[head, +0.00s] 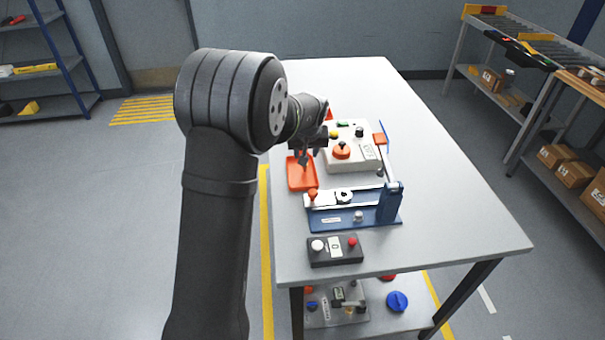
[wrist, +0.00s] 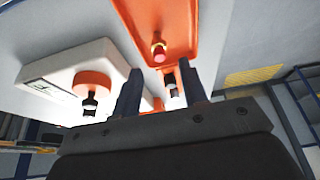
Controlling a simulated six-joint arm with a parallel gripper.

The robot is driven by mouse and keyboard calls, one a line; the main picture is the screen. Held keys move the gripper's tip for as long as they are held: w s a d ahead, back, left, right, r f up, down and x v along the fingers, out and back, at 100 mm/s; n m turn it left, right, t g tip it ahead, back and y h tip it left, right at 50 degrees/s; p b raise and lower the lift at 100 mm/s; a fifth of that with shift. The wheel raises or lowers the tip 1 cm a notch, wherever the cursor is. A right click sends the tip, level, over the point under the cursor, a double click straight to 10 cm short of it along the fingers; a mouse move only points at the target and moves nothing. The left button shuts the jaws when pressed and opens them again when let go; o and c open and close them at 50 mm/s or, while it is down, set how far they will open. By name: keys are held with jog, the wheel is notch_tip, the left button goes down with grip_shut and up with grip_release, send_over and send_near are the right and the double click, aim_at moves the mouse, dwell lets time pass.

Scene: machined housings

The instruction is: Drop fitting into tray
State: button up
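The orange tray (head: 297,183) lies on the table to the left of the white box, and it fills the upper middle of the wrist view (wrist: 185,22). My gripper (head: 304,160) is above the tray's far part, pointing down. In the wrist view its two dark fingers (wrist: 160,72) stand apart with a gap between them. A small brass-coloured fitting with a red end (wrist: 158,52) shows just beyond the fingertips, against the tray. No finger visibly touches it. I cannot tell whether it rests on the tray floor.
The white box (head: 362,163) with an orange knob (head: 341,151) stands right of the tray. A blue-based fixture (head: 350,218) sits nearer, and a dark button box (head: 335,251) nearer still. The table's right side (head: 450,210) is clear.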

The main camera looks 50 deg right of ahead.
jog(key=v, duration=1.4)
jog(key=shift+f, duration=0.15)
jog(key=x, duration=1.7)
jog(key=shift+r, duration=0.6)
